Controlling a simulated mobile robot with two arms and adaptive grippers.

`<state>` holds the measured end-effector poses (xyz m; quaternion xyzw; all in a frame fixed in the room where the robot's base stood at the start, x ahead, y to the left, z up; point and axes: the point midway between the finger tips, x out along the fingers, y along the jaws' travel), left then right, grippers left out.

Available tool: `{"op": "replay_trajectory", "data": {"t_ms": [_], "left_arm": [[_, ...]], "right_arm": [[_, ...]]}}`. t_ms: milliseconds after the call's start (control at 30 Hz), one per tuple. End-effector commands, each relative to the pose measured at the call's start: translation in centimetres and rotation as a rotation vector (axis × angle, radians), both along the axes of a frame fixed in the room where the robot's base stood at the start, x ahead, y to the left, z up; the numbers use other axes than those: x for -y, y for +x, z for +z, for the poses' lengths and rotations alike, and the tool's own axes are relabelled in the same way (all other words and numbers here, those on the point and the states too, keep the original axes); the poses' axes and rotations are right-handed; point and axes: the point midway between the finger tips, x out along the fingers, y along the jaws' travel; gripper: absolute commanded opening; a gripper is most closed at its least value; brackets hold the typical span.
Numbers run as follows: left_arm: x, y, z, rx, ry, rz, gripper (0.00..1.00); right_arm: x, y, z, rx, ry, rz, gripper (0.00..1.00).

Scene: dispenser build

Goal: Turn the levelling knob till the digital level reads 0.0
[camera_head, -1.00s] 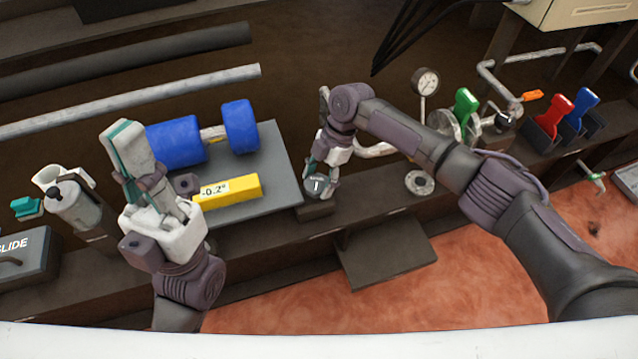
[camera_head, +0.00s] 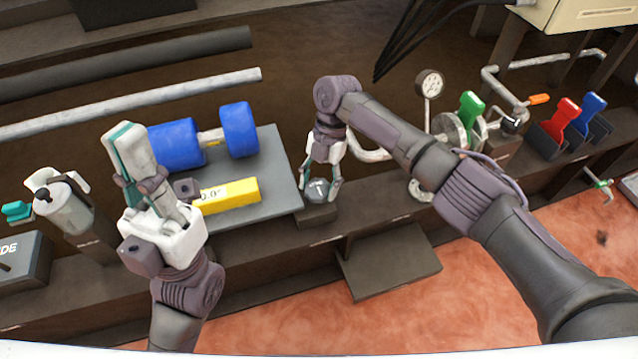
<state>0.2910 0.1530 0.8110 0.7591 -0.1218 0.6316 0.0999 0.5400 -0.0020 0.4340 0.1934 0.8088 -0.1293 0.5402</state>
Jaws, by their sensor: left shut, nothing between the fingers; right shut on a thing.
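The yellow digital level (camera_head: 240,192) lies on a grey plate (camera_head: 270,160); its display reads 0.0°, with the left end partly hidden behind my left gripper. The dark round levelling knob (camera_head: 318,188) with a white mark sits on a block at the plate's right corner. My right gripper (camera_head: 320,194) points down from above and is shut on the knob, a finger on each side. My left gripper (camera_head: 120,132) is shut and empty, raised in front of the plate's left side.
A blue dumbbell-shaped roller (camera_head: 178,143) lies on the plate behind the level. A gauge (camera_head: 430,84), a green-handled valve (camera_head: 468,112) and red (camera_head: 562,118) and blue (camera_head: 588,108) handles stand to the right. A grey canister (camera_head: 65,205) stands at left.

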Motion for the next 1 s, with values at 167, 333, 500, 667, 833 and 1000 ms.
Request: {"op": "replay_trajectory", "data": {"t_ms": [167,333,500,667,833,1000], "left_arm": [[-0.1,-0.1,0.2,0.006,-0.003,0.000,0.00],[-0.1,-0.2,0.2,0.006,-0.005,0.002,0.00],[-0.1,-0.1,0.1,0.001,-0.005,0.002,0.00],[-0.1,-0.1,-0.1,-0.003,-0.006,0.002,0.00],[-0.1,0.0,-0.2,-0.008,-0.007,0.004,0.00],[-0.1,0.0,-0.1,-0.005,-0.006,0.003,0.00]], "right_arm": [[0.0,-0.1,-0.1,-0.001,-0.002,0.000,0.26],[0.0,-0.1,-0.1,-0.001,-0.002,0.000,0.71],[0.0,0.0,-0.1,-0.001,-0.002,-0.001,0.86],[0.0,0.0,0.0,0.000,-0.001,-0.002,0.86],[0.1,0.2,0.6,0.001,0.000,-0.002,0.86],[0.6,1.2,3.1,0.003,0.001,-0.002,0.86]]}}
